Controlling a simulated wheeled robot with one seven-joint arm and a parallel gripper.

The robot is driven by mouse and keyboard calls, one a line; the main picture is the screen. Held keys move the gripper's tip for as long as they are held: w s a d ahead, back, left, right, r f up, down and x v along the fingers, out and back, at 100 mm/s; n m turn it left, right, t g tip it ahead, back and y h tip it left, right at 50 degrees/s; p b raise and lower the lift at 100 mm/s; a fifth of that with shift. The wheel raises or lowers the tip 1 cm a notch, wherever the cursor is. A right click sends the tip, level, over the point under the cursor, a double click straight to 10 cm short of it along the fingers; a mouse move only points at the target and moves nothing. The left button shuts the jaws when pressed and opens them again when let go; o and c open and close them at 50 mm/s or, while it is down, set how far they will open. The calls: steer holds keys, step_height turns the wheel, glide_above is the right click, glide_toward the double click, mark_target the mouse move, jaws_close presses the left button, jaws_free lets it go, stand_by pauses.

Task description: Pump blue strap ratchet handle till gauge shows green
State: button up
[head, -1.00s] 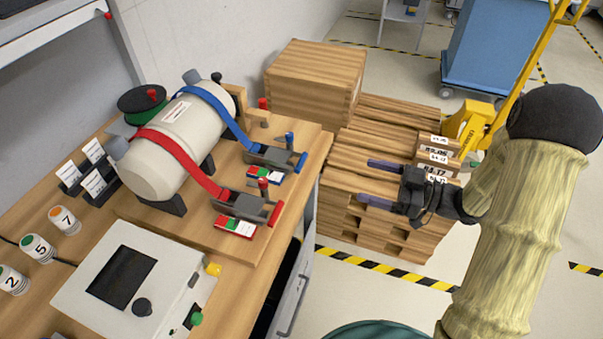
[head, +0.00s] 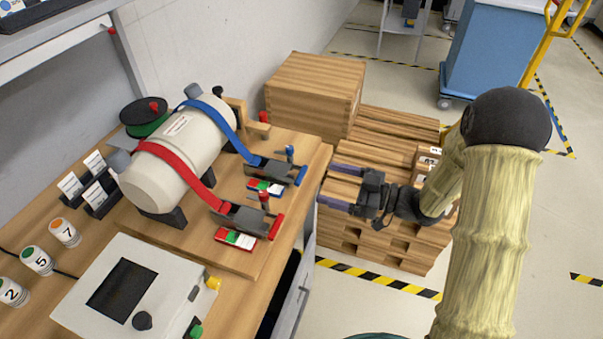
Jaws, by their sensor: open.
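The blue strap (head: 223,120) runs over a cream cylinder (head: 180,150) down to a grey ratchet (head: 268,170) on the wooden bench. Its blue handle end (head: 300,176) points right, near the bench edge, with a blue-topped post (head: 290,153) beside it. The blue gauge (head: 264,187) lies just in front, with red, green and white parts; its reading is too small to tell. My gripper (head: 326,184) is open and empty, a short way right of the blue handle, fingers pointing left toward it and apart from it.
A red strap (head: 175,160) with its own ratchet (head: 243,216) and red gauge (head: 235,239) sits nearer. A white control box (head: 135,290) stands front left. Wooden pallets (head: 385,125) stand on the floor beyond the bench edge. Numbered cups (head: 38,261) stand at the left.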

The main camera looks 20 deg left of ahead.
mark_target(301, 173)
steer(key=a, duration=0.8)
steer(key=shift+w+a, duration=0.25)
steer(key=shift+w, duration=0.1)
